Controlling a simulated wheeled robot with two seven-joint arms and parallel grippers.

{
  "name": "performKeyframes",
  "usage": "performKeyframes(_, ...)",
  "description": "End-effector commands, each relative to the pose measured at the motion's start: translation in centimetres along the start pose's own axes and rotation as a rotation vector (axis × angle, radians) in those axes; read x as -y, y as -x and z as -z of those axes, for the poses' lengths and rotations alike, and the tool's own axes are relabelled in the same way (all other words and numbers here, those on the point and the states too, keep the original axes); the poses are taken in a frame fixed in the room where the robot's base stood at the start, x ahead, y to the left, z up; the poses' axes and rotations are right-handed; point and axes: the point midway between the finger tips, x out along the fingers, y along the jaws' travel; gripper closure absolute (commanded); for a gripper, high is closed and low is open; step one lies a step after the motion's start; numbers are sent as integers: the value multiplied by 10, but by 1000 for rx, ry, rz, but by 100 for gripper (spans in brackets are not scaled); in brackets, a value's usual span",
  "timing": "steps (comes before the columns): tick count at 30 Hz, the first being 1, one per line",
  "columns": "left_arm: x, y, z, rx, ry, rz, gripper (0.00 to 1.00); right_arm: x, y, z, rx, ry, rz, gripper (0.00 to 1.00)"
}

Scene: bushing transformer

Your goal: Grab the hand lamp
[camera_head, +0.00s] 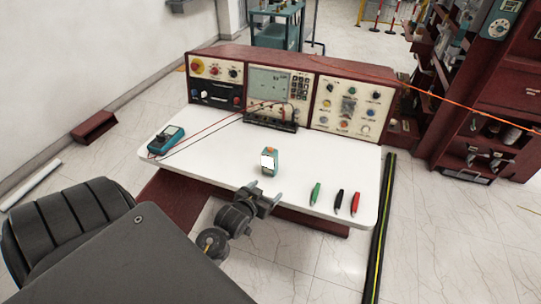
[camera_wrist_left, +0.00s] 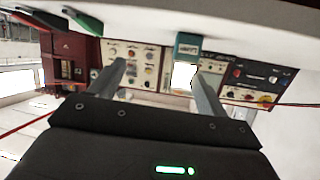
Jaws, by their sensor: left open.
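The hand lamp (camera_head: 268,161), a small teal and orange block with a bright white face, stands on the white tabletop near its front middle. It also shows in the left wrist view (camera_wrist_left: 187,46), where the picture is upside down, beyond the fingertips and nearer the right-hand finger. My left gripper (camera_head: 265,192) is open and empty at the table's front edge, just in front of the lamp. In the left wrist view its two fingers (camera_wrist_left: 158,78) stand wide apart. I see no contact with the lamp. My right gripper is not in view.
The white table (camera_head: 225,165) carries a red control console (camera_head: 290,92) at the back. A teal multimeter (camera_head: 166,140) with leads lies at the left. Green (camera_head: 316,194), black (camera_head: 339,199) and red (camera_head: 355,203) clips lie to the lamp's right. A black chair (camera_head: 70,228) stands front left.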

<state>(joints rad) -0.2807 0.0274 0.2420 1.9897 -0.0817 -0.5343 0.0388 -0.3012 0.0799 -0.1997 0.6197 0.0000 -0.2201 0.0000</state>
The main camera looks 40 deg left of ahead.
Motion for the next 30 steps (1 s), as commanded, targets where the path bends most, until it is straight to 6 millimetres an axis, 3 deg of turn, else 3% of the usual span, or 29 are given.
performKeyframes(3,26,-24,23,-170,45,52,24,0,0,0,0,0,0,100)
performKeyframes(9,53,-37,46,-351,85,104,24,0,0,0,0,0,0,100)
performKeyframes(17,58,-42,53,-388,92,113,24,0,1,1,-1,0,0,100)
performKeyframes(24,62,-76,67,-385,93,112,24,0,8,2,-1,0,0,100)
performKeyframes(30,64,-89,70,-384,92,112,24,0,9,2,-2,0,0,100)
